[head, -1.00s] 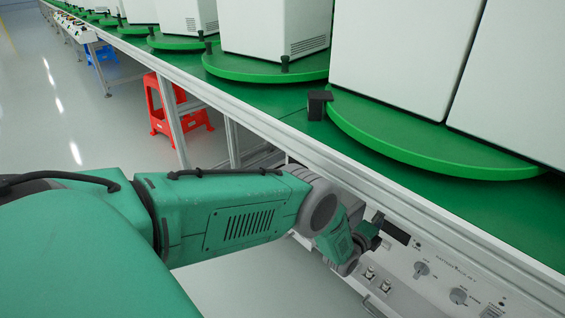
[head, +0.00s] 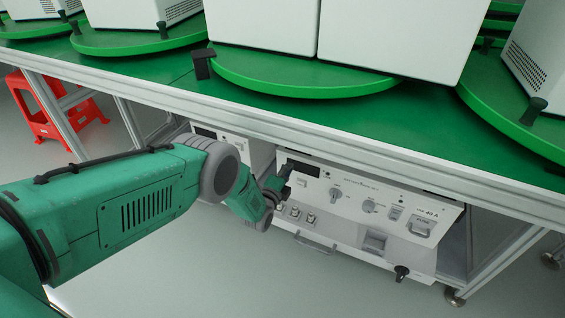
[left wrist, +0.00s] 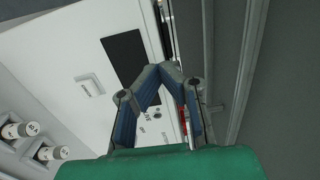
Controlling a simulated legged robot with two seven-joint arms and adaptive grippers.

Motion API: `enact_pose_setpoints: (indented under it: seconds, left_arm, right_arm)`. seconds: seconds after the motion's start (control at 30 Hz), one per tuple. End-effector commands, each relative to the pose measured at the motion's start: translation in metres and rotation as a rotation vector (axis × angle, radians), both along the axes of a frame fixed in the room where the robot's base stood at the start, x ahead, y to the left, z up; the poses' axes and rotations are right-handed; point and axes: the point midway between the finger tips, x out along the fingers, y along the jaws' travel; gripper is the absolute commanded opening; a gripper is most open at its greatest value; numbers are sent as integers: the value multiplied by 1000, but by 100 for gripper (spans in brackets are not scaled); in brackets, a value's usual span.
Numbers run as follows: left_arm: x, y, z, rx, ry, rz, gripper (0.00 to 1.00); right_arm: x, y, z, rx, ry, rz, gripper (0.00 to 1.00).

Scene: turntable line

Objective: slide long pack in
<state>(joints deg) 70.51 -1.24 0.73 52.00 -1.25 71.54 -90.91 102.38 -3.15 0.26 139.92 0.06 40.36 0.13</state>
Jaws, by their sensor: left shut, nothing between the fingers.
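My left gripper (head: 284,172) is in front of the white control unit (head: 350,205) under the bench, close to a dark rectangle (head: 305,168) on its panel. I cannot tell whether it touches the panel. In the left wrist view the blue-padded fingers (left wrist: 168,68) meet at their tips with nothing between them. The dark rectangle also shows there (left wrist: 125,58), left of the fingertips; I cannot tell if it is a slot or a display. I cannot make out a long pack in either view. My right gripper is out of view.
The bench's metal front rail (head: 340,140) runs above the unit. Green turntables (head: 300,88) carry white boxes (head: 390,35) on top. A red stool (head: 50,115) stands at the left. A black knob (head: 401,272) sticks out low on the unit. The floor in front looks clear.

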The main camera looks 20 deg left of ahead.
Motion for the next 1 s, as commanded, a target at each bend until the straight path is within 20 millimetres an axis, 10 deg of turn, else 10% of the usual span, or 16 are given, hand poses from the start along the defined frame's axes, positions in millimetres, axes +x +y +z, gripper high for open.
enact_pose_setpoints:
  seconds: [0.43, 1.0]
  left_arm:
    - [-76, 3, 3, -5, 2, -2, 0]
    - [-108, 6, -13, -156, 163, 15, 0]
  right_arm:
    - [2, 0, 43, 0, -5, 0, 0]
    - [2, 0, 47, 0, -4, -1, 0]
